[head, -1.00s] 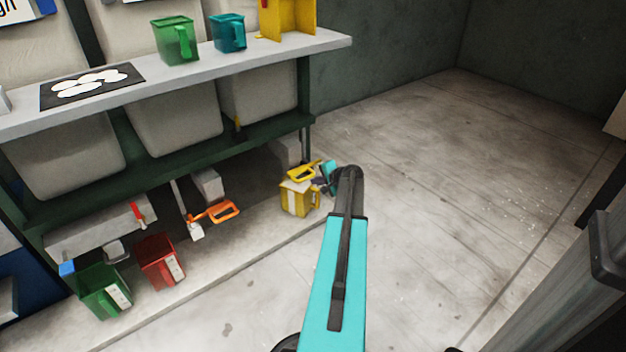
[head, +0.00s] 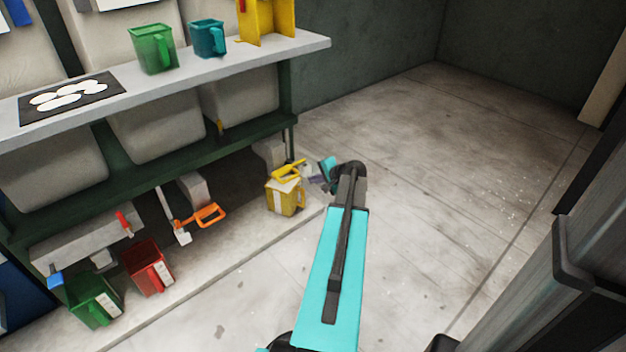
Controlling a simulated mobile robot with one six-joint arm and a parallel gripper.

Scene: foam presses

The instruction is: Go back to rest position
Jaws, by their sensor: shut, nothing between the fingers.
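My arm reaches forward from the bottom middle of the head view.
A bench (head: 195,75) on the left carries a green jug (head: 153,50), a teal jug (head: 207,39) and a yellow stand (head: 266,20). Below are a red container (head: 147,268), a green container (head: 93,301) and an orange-handled tool (head: 208,215). Open floor (head: 430,170) lies right.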

